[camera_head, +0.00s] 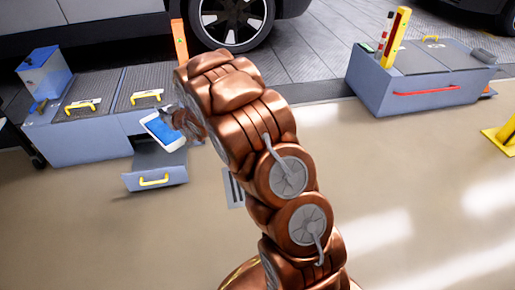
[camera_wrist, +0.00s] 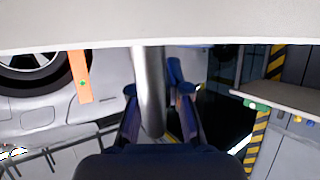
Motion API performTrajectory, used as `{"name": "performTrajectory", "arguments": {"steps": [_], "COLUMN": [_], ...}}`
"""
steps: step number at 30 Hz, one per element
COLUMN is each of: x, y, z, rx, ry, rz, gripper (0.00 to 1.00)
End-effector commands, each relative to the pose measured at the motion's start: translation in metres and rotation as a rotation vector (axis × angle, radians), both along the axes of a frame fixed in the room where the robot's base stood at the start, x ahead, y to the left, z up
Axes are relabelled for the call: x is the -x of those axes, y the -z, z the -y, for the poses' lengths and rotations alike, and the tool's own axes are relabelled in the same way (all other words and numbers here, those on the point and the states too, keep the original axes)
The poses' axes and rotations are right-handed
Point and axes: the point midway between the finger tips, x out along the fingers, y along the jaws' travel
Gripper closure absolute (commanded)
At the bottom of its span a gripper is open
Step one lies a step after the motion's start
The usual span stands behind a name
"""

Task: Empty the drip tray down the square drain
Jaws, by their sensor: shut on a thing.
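My gripper (camera_head: 187,122) is at the left of the head view, above the open drawer area. It is shut on the drip tray (camera_head: 165,132), a pale tray with a blue inside that looks slanted in the picture. I cannot tell whether the blue is liquid. In the wrist view, the blue fingers (camera_wrist: 158,112) close around the tray's grey round handle (camera_wrist: 150,85), and the tray's pale side (camera_wrist: 150,22) fills the top. A grey slotted panel (camera_head: 234,190), perhaps the square drain, lies on the floor, partly hidden by my arm.
A grey cabinet (camera_head: 80,140) with yellow handles stands at left, its drawer (camera_head: 157,172) pulled out below the tray. Another grey cabinet (camera_head: 420,85) stands at right. A car wheel (camera_head: 232,22) is behind. The floor at right is mostly clear.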

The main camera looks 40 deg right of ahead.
Motion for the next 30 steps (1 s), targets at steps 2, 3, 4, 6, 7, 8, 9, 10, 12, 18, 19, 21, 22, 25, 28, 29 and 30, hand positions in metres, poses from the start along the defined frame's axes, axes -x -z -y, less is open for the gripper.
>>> {"name": "performTrajectory", "arguments": {"steps": [2, 3, 4, 6, 7, 8, 9, 10, 12, 18, 19, 21, 22, 25, 28, 29, 30], "x": [-0.016, -0.022, -0.026, -0.036, -0.039, -0.042, -0.045, -0.048, -0.051, -0.051, -0.05, -0.045, -0.042, -0.033, -0.02, -0.015, -0.009], "y": [0.01, 0.014, 0.019, 0.028, 0.032, 0.038, 0.045, 0.049, 0.061, 0.102, 0.108, 0.125, 0.132, 0.154, 0.179, 0.186, 0.197], "z": [0.014, 0.021, 0.027, 0.041, 0.048, 0.055, 0.066, 0.073, 0.092, 0.149, 0.157, 0.176, 0.185, 0.213, 0.239, 0.247, 0.257], "rx": [-0.001, -0.002, -0.002, -0.001, 0.0, -0.001, -0.001, -0.001, -0.001, 0.0, 0.001, -0.001, -0.001, -0.001, -0.001, 0.001, -0.001], "ry": [-0.019, -0.03, -0.037, -0.056, -0.062, -0.068, -0.075, -0.082, -0.095, -0.125, -0.13, -0.14, -0.143, -0.154, -0.165, -0.167, -0.17], "rz": [0.001, 0.003, 0.001, 0.002, 0.002, 0.0, 0.0, 0.001, -0.001, -0.003, -0.002, -0.005, -0.005, -0.001, -0.004, -0.004, -0.004], "gripper": [1.0, 1.0, 1.0, 1.0, 1.0, 1.0, 1.0, 1.0, 1.0, 1.0, 1.0, 1.0, 1.0, 1.0, 1.0, 1.0, 1.0]}}
